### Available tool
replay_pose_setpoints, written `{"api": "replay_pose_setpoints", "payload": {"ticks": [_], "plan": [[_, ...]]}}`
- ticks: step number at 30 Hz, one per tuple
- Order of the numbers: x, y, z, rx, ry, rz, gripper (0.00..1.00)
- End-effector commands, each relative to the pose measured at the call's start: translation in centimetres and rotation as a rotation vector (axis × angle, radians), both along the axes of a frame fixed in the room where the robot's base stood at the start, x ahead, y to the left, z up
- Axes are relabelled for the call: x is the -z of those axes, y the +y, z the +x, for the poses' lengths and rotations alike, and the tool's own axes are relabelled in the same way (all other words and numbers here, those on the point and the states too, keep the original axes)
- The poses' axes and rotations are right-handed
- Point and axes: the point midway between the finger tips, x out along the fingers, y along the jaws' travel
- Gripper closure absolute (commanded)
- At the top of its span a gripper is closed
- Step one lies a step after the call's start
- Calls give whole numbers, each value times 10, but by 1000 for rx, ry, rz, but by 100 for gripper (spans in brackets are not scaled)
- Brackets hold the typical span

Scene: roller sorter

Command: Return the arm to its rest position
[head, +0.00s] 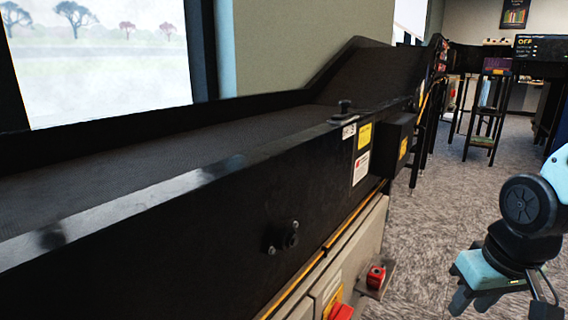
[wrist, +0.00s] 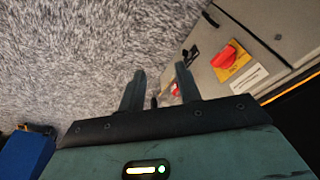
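My arm (head: 525,215), pale blue with dark joints, hangs at the right edge of the head view. Its lower end, near the bottom edge, is partly cut off. In the wrist view my gripper (wrist: 161,84) has its two dark fingers spread apart, with nothing held between them.
A long black conveyor (head: 190,205) runs along the left under a window. A red button box (head: 376,277) juts from its base. A red switch on a yellow plate (wrist: 230,61) is on the cabinet. Grey carpet (head: 430,220) is open between conveyor and arm.

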Motion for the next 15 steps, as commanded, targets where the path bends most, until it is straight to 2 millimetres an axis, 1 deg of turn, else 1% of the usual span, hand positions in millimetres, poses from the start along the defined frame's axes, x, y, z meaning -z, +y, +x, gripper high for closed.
{"api": "replay_pose_setpoints", "payload": {"ticks": [1,3,5,6,8,9,11,12,14,15], "plan": [[-14,28,-7,-86,16,3,66],[-23,57,-21,-176,44,5,66],[-31,79,-35,-252,68,4,66],[-35,93,-45,-302,82,1,66],[-42,111,-61,-372,104,-3,66],[-47,122,-73,-420,117,-7,66],[-54,137,-90,-490,139,-16,66],[-59,146,-103,-537,154,-23,66],[-66,158,-123,-607,173,-35,66],[-74,160,-127,-620,180,-38,66]]}}
